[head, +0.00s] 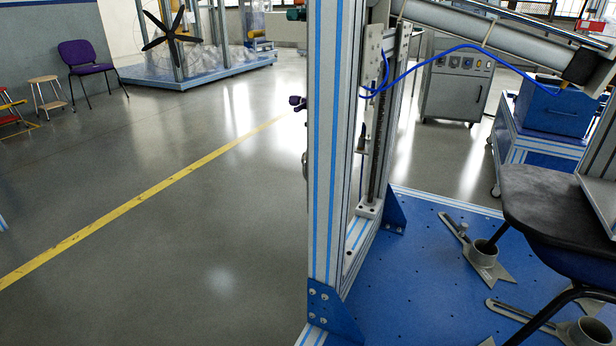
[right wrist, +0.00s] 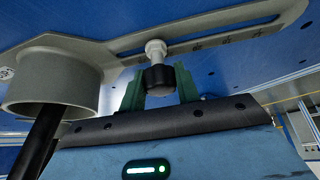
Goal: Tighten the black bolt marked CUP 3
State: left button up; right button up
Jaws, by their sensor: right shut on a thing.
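In the right wrist view, a black bolt (right wrist: 158,77) with a pale metal collar stands at the slot of a grey slotted bracket (right wrist: 120,50). My right gripper (right wrist: 159,90) has its green fingers on either side of the black head and is shut on it. Next to it is the bracket's grey cup (right wrist: 52,82), with a black chair leg (right wrist: 40,140) in it. My left gripper is in neither view.
In the head view, a black chair seat (head: 555,205) stands over the blue perforated base (head: 420,290). An aluminium post (head: 333,140) rises in the middle. Open floor (head: 200,240) lies to the left.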

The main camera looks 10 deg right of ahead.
jog(key=shift+r+m+h+p, duration=0.15)
jog(key=shift+m+h+p, duration=0.25)
jog(key=shift+m+p, duration=0.3)
jog(key=shift+a+m+h+p, duration=0.1)
jog(key=shift+m+h+p, duration=0.3)
jog(key=shift+m, duration=0.3)
jog(key=shift+m+h+p, duration=0.3)
jog(key=shift+m+p, duration=0.05)
jog(key=shift+m, duration=0.25)
jog(key=o, duration=1)
